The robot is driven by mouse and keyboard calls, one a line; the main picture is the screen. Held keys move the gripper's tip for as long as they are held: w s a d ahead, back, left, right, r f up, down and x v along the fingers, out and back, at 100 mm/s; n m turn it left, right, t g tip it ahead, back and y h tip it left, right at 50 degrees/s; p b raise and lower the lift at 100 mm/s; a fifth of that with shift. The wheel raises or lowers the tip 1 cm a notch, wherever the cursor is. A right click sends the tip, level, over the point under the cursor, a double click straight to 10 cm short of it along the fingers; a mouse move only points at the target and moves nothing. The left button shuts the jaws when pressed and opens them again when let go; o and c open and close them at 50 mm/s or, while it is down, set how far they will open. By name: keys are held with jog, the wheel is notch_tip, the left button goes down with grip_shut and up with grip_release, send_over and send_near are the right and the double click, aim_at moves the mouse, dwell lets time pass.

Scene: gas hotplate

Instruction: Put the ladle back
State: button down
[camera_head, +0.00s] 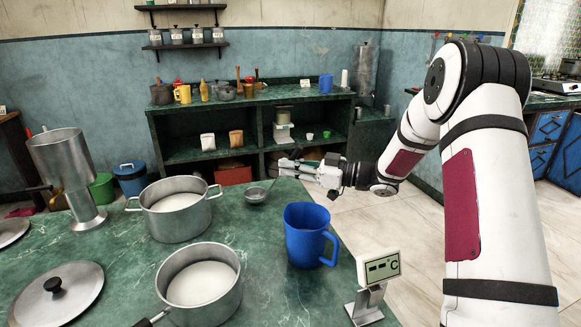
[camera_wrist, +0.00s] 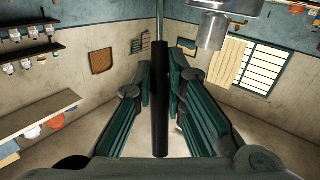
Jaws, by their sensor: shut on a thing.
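My gripper (camera_head: 287,164) is at the far edge of the green table, to the right of the steel pot. It is shut on the ladle. In the wrist view the ladle's black handle (camera_wrist: 160,100) stands between the two green-padded fingers, with a thin metal rod running on beyond it. In the head view the ladle's small metal bowl (camera_head: 256,195) shows just left of and below my gripper, near the table's far edge. I cannot tell whether the bowl touches the table. Part of the handle is hidden by the fingers.
A steel pot (camera_head: 178,215) and a saucepan (camera_head: 200,290) hold white liquid. A blue jug (camera_head: 306,240) and a display stand (camera_head: 372,285) stand nearby. A steel vessel (camera_head: 67,180) and a lid (camera_head: 58,292) are at left. A dark shelf unit (camera_head: 190,155) stands behind.

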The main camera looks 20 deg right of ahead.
jog(key=shift+f, duration=0.15)
jog(key=c, duration=1.6)
grip_release()
jog(key=shift+c, duration=0.2)
